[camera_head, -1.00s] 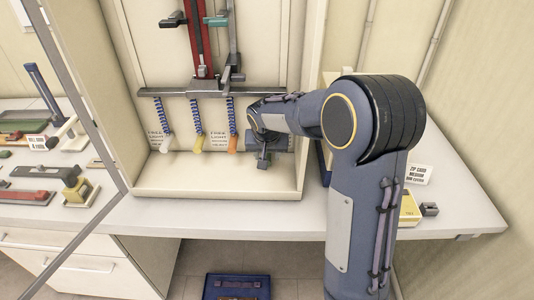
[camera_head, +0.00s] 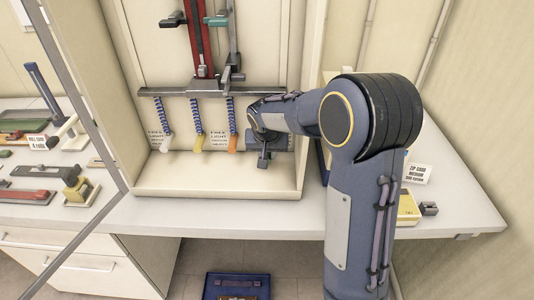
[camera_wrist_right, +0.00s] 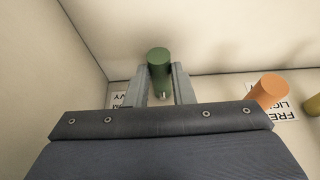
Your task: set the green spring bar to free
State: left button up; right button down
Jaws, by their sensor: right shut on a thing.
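My right gripper (camera_head: 264,160) is low inside the cream cabinet, at the right end of the row of hanging springs. In the right wrist view, the gripper (camera_wrist_right: 162,88) is shut on the green spring bar (camera_wrist_right: 159,60), a dark green cylinder between its two fingers. In the head view the arm and gripper hide the green bar and its spring. To its left hang springs with an orange bar (camera_head: 233,143), a yellow bar (camera_head: 198,144) and a white bar (camera_head: 166,145). The orange bar also shows in the wrist view (camera_wrist_right: 271,89). My left gripper is not in view.
The cabinet floor (camera_head: 215,182) below the springs is clear. A grey cross rail (camera_head: 190,91) and a red slide (camera_head: 199,40) stand above the springs. The cabinet's right wall is close to my arm. Printed labels are on the back wall behind the bars.

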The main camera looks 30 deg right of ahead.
notch_tip(320, 180, up, 5)
jog(key=shift+f+p, duration=0.1)
jog(key=shift+p, duration=0.95)
jog(key=shift+w, duration=0.1)
jog(key=c, duration=1.6)
grip_release()
jog(key=o, duration=0.4)
jog(key=shift+c, duration=0.2)
jog(key=b+v, duration=0.1)
jog(key=v, duration=0.7)
jog(key=shift+f, duration=0.15)
